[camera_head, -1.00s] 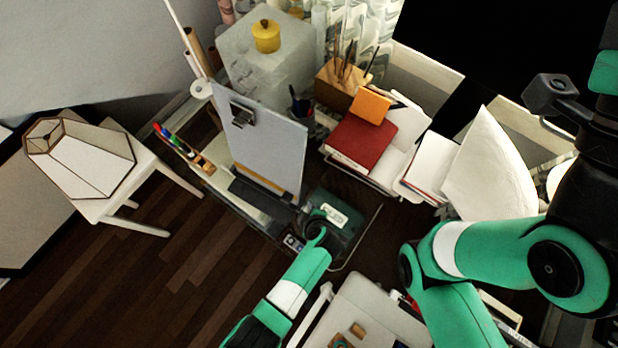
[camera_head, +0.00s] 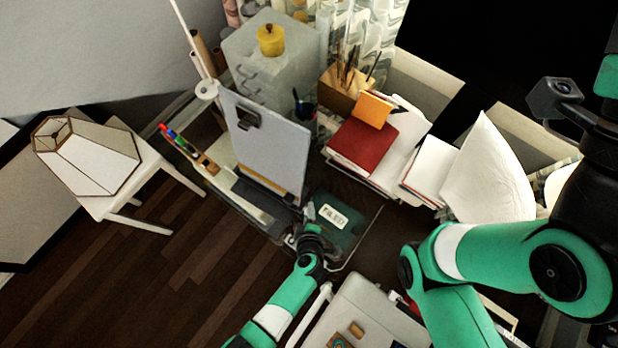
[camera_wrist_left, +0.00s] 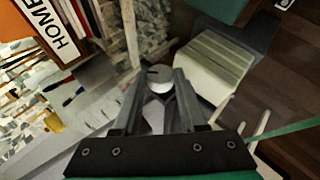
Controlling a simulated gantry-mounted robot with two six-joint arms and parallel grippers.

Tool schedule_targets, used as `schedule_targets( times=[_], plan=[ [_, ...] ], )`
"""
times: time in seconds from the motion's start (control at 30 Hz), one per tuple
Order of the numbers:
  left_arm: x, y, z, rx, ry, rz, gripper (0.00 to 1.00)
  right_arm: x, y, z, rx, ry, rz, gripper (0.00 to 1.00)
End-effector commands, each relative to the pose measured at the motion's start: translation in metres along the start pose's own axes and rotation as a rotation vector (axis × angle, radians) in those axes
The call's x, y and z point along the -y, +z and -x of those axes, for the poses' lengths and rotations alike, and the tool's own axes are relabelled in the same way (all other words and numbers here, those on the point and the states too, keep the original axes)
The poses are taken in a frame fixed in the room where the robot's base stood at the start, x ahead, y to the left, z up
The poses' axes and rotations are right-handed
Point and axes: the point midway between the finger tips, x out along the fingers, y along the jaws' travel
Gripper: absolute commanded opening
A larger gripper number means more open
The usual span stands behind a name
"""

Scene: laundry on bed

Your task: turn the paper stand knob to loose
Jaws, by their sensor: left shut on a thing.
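The paper stand (camera_head: 262,150) is an upright pale board with a black clip at its top, standing on the desk in the head view. My left gripper (camera_head: 311,238) is low by the desk's front edge, in front of the board; its fingertips are small and dark there. In the left wrist view my left gripper (camera_wrist_left: 159,80) is shut on a small round grey knob (camera_wrist_left: 160,73), which sits between the fingertips. In the head view the knob is hidden by my gripper. My right arm enters at the right, but its gripper is out of view.
A green box with a white label (camera_head: 338,222) lies just right of my left gripper. A red book (camera_head: 362,145) and a pen tray (camera_head: 190,150) are on the desk. A lamp (camera_head: 90,158) is on a white stool at the left. The dark floor at front left is clear.

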Motion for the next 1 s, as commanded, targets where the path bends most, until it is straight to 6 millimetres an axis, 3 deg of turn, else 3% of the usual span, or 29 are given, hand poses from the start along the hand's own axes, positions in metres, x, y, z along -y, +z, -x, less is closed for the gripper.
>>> schedule_targets(
  times=[0.07, 0.1, 0.23, 0.57, 0.73, 1.0],
  plan=[
    [0.001, 0.0, 0.0, -0.001, -0.003, 0.0, 0.0, 0.0, 0.0, 0.0, 0.0, 0.0, 0.0, 0.5],
    [0.002, 0.0, 0.0, -0.001, -0.003, 0.0, 0.47, 0.0, 0.0, 0.0, 0.0, 0.0, 0.0, 0.5],
    [0.001, 0.0, 0.0, -0.001, -0.003, 0.0, 0.7, 0.0, 0.0, 0.0, 0.0, 0.0, 0.0, 0.5],
    [0.0, 0.0, 0.0, -0.002, -0.016, -0.006, 0.71, 0.0, 0.0, 0.0, 0.0, 0.0, 0.0, 0.5],
    [-0.004, 0.001, -0.001, -0.01, -0.119, -0.048, 0.71, 0.0, 0.002, 0.002, 0.0, 0.0, 0.0, 0.5],
    [-0.002, 0.005, -0.012, -0.034, -0.43, -0.181, 0.71, 0.0, 0.037, 0.04, 0.0, 0.0, 0.0, 0.5]
  ],
)
